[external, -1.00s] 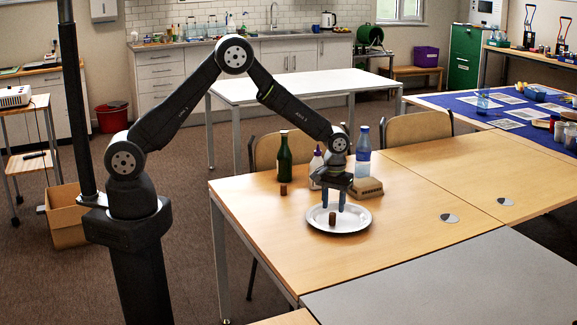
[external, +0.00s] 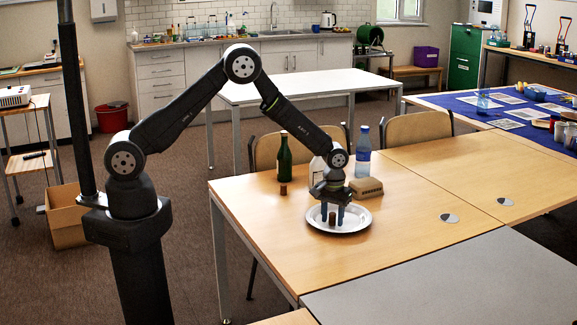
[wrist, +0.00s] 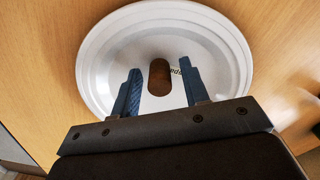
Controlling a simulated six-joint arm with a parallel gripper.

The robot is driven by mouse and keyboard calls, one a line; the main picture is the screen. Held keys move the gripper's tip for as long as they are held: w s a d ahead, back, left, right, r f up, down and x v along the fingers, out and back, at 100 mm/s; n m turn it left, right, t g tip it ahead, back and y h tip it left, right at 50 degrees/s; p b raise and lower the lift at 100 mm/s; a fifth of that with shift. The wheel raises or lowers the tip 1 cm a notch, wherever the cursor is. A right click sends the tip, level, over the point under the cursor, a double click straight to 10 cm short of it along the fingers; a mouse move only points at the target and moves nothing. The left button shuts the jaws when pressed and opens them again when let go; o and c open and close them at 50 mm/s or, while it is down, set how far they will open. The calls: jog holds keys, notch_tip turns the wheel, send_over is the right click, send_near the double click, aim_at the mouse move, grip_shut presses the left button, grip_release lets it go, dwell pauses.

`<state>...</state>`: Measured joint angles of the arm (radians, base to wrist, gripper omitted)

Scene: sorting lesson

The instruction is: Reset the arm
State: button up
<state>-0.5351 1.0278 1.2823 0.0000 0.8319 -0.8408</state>
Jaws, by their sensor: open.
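My gripper (external: 332,218) is low over the white plate (external: 356,228) on the wooden table, its blue fingers open and pointing down. It also shows in the wrist view (wrist: 160,88). A small brown cork-like piece (wrist: 159,77) stands on the plate between the two fingertips, with visible space on each side. The same piece shows in the external view (external: 332,218), partly framed by the fingers. I cannot tell whether the fingers touch the plate.
Behind my gripper stand a green bottle (external: 284,158), a clear blue-capped bottle (external: 362,155) and a white bottle partly hidden by my arm. A tan block (external: 366,187) lies nearby. Another small brown piece (external: 283,190) stands by the green bottle.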

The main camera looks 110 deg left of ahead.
jog(key=r, duration=0.2)
jog(key=d+r, duration=0.1)
jog(key=r, duration=0.2)
jog(key=shift+r, duration=0.1)
jog(key=s+d+r, duration=0.1)
jog(key=d+r, duration=0.5)
jog(key=d, duration=0.5)
jog(key=s+m, duration=0.3)
jog(key=s, duration=1.7)
jog(key=a+f, duration=0.2)
jog(key=a, duration=0.1)
jog(key=a+f, duration=0.2)
jog(key=a, duration=0.1)
jog(key=s+a+f, duration=0.1)
jog(key=a+f, duration=0.1)
jog(key=a, duration=0.1)
jog(key=shift+s+a, duration=0.1)
jog(key=shift+a, duration=0.05)
jog(key=shift+s+a+f, duration=0.1)
jog(key=shift+a+f, duration=0.1)
jog(key=shift+a, duration=0.15)
jog(key=shift+o, duration=0.7)
jog(key=shift+a+n, duration=0.1)
jog(key=shift+n, duration=0.2)
